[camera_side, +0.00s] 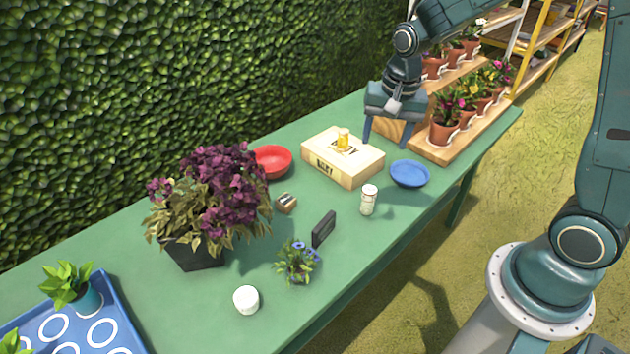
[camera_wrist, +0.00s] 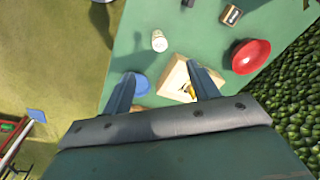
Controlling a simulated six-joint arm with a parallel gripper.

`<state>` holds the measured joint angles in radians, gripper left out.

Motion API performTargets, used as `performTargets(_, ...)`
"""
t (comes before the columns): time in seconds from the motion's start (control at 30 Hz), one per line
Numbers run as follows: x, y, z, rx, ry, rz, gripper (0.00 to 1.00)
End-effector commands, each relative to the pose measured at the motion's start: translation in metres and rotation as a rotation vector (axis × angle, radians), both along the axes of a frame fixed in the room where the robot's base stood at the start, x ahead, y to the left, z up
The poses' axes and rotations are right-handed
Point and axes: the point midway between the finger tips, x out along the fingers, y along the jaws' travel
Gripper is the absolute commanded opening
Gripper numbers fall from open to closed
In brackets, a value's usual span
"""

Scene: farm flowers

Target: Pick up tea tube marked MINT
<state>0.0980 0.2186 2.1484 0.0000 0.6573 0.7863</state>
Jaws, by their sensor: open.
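A white tube with a printed label (camera_side: 369,199) stands upright on the green table, in front of the blue bowl. It also shows in the wrist view (camera_wrist: 159,40). A small yellow tube (camera_side: 343,140) stands on top of a pale wooden box; the wrist view shows it near my right finger (camera_wrist: 190,89). The lettering on both tubes is too small to read, so I cannot tell which is marked MINT. My gripper (camera_side: 387,140) is open and empty above the table, behind the box and blue bowl. Its two fingers (camera_wrist: 160,69) point toward the table.
The wooden box (camera_side: 328,170) lies between a red bowl (camera_side: 273,162) and a blue bowl (camera_side: 409,174). A flower-pot stand (camera_side: 462,140) is close to my gripper. A black upright block (camera_side: 323,229), a small sharpener-like object (camera_side: 286,202) and a purple plant (camera_side: 213,200) stand farther left.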

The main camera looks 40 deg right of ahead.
Motion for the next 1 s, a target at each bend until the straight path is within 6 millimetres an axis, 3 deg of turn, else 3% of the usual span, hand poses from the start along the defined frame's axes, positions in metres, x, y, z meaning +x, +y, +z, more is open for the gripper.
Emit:
performTargets(0.2,0.02,-0.009,-0.049,0.018,0.066,-0.148,0.6)
performTargets(0.4,0.029,-0.014,-0.081,0.026,0.103,-0.244,0.6)
performTargets(1.0,0.032,-0.016,-0.108,0.028,0.117,-0.278,0.6)
